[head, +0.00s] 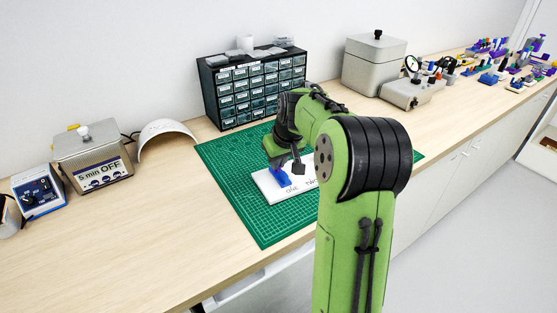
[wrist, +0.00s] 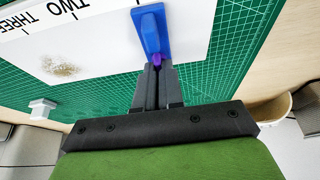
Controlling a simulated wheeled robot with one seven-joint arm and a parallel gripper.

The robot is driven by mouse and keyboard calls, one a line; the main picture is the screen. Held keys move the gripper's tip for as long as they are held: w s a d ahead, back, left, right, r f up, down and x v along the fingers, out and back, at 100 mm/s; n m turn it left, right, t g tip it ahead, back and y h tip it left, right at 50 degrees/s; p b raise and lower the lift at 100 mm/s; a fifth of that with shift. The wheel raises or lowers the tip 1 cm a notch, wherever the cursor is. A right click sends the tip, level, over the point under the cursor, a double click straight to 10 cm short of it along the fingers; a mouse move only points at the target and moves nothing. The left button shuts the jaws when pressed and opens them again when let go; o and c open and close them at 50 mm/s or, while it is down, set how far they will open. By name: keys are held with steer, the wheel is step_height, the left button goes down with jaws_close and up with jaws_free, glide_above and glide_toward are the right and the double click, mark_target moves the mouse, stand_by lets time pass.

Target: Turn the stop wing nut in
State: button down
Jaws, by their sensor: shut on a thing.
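A white board (head: 265,184) lies on the green cutting mat, marked with words; "TWO" and "THREE" read in the wrist view (wrist: 105,45). A blue upright stop block (wrist: 150,28) stands at one end of the board; it also shows in the head view (head: 280,178). A small purple piece (wrist: 156,59), seemingly the wing nut, sits at the block's near side. My gripper (wrist: 156,68) is shut on this purple piece. Its wings are mostly hidden between the fingertips, so I cannot tell their angle. In the head view my arm hides part of the board.
The green mat (head: 232,170) has clear room left of the board. A drawer cabinet (head: 255,88) stands behind. An ultrasonic-type box (head: 92,160) and a blue device (head: 38,192) stand at left. A small white block (wrist: 42,108) and a brown speckled patch (wrist: 62,67) show in the wrist view.

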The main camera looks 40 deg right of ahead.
steer(key=c, duration=1.2)
jaws_free()
steer(key=shift+c, duration=0.2)
steer(key=p+v, duration=0.5)
steer(key=v, duration=1)
steer(key=shift+s+a+r, duration=0.15)
steer(key=shift+s+r, duration=0.05)
steer(key=shift+r, duration=0.15)
